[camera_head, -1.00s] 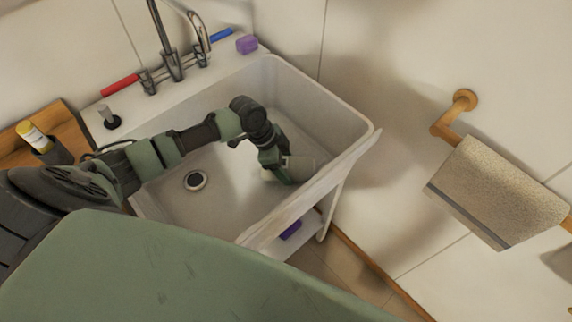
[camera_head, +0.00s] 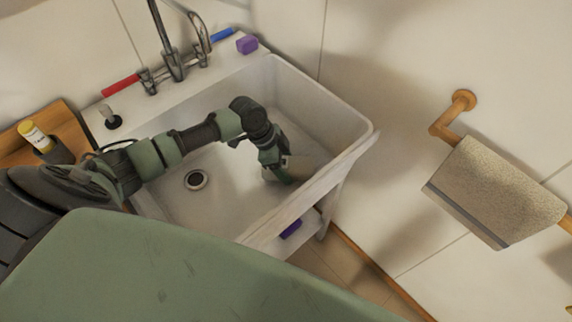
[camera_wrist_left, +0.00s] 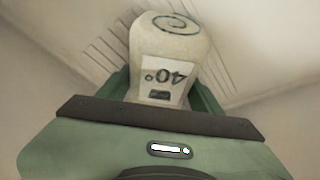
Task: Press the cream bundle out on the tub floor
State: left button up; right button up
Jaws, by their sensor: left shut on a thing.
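The cream bundle (camera_wrist_left: 168,42) is a rolled cloth with a spiral on its end and a pale tag reading 40°. My left gripper (camera_wrist_left: 165,92) is shut on it, with a green finger on either side. In the head view my left gripper (camera_head: 279,171) points down inside the white tub (camera_head: 322,118), near its right end. The bundle is mostly hidden there and blends with the pale tub. I cannot tell whether it touches the floor. My right gripper is not in view.
The drain (camera_head: 195,180) lies left of the gripper. A tap (camera_head: 172,60) stands behind the tub, with a purple block (camera_head: 247,44) on the ledge. A towel (camera_head: 497,190) hangs on the wall at right. The tub floor around the drain is clear.

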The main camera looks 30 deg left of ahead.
pick_arm(q)
jog(key=shift+p, duration=0.55)
dwell(1.4)
jog(key=shift+f+p, duration=0.15)
jog(key=shift+p, duration=0.2)
dwell(0.9)
notch_tip(320, 180, up, 15)
jog(key=p, duration=1.4)
jog(key=shift+w, duration=0.1)
